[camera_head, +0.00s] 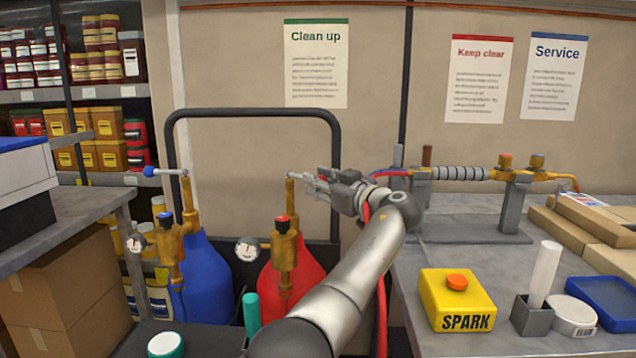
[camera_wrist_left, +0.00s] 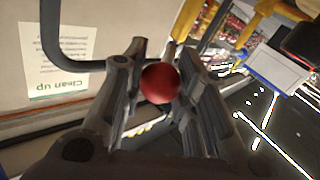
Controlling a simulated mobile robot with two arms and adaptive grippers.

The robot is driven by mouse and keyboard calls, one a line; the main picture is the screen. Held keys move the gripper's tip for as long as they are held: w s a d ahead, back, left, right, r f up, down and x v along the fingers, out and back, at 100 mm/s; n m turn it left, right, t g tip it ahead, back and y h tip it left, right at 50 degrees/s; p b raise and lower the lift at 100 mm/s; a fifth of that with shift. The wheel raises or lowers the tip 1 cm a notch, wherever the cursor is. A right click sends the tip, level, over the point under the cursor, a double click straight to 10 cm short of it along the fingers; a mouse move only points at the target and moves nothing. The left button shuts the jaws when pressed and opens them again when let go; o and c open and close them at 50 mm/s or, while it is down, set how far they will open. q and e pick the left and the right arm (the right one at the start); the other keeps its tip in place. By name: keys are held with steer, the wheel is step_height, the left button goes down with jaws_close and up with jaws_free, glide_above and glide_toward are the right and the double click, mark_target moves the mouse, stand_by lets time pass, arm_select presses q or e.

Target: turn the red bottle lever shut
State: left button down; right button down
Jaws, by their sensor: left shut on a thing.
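The red bottle (camera_head: 305,268) stands on a dark cart, with a brass valve post (camera_head: 290,205) rising above it. My left gripper (camera_head: 316,184) is at the top of this post, reaching in from the right. In the left wrist view the lever's red ball knob (camera_wrist_left: 160,83) sits between the two fingers of my left gripper (camera_wrist_left: 158,98), which is shut on the lever. In the head view the fingers mostly hide the knob and lever. My right gripper is in neither view.
A blue bottle (camera_head: 207,275) stands left of the red one; its lever ends in a blue knob (camera_head: 148,171). A black cart handle (camera_head: 250,113) arches behind.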

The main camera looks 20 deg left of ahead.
arm_select(q)
steer(key=c, duration=1.4)
jaws_free()
steer(key=shift+d, duration=0.2)
steer(key=shift+c, duration=0.2)
steer(key=o, duration=0.3)
steer(key=shift+d, duration=0.2)
steer(key=shift+o, duration=0.2)
steer(key=shift+a, duration=0.1)
steer(key=shift+a, duration=0.1)
steer(key=v, duration=0.7)
steer(key=shift+s+d, duration=0.2)
